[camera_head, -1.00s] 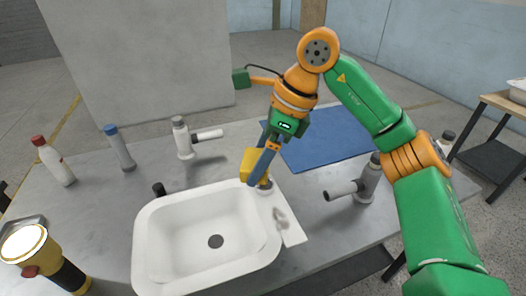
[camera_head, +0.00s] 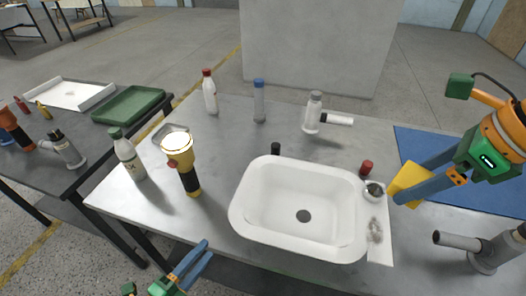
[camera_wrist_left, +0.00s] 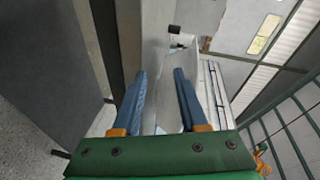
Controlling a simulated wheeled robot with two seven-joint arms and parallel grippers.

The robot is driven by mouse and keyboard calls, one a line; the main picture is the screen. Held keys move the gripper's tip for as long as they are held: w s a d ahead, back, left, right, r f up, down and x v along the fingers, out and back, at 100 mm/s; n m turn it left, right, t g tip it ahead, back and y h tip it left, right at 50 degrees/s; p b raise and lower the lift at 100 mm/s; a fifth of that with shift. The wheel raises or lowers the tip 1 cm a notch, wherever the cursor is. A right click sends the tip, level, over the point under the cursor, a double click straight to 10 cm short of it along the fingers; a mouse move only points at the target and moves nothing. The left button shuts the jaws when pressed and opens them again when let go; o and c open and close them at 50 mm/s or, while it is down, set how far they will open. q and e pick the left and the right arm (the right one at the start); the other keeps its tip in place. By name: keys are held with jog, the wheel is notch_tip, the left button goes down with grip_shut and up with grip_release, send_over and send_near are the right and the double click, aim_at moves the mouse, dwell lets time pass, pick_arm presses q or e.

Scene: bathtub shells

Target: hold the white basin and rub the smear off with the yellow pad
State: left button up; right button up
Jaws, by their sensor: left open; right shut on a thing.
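The white basin (camera_head: 258,236) rests on the metal table, with a dark drain in its floor. A brownish-grey smear (camera_head: 375,230) lies on the white flat strip at its right side. The yellow pad (camera_head: 407,182) is held in my right gripper (camera_head: 412,188), which is shut on it, above and right of the basin's right end. My left gripper (camera_head: 190,262) is open and empty, low in the head view, in front of the table edge and left of the basin. Its two blue fingers also show apart in the left wrist view (camera_wrist_left: 160,90).
A yellow-black flashlight (camera_head: 183,170) and a green-capped bottle (camera_head: 130,158) stand left of the basin. A blue mat (camera_head: 440,150) lies at right.

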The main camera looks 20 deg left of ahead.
pick_arm(q)
notch_tip(320, 180, up, 6)
jog(key=w+d+m+t+h, duration=0.1)
jog(key=w+m+h, duration=0.1)
jog(key=m, duration=0.1)
send_near(249, 189)
jog(key=x, duration=0.5)
jog(key=shift+w+d+f, duration=0.1)
jog(key=shift+f, duration=0.1)
grip_shut()
dwell(0.7)
jog(key=shift+o, duration=0.2)
grip_release()
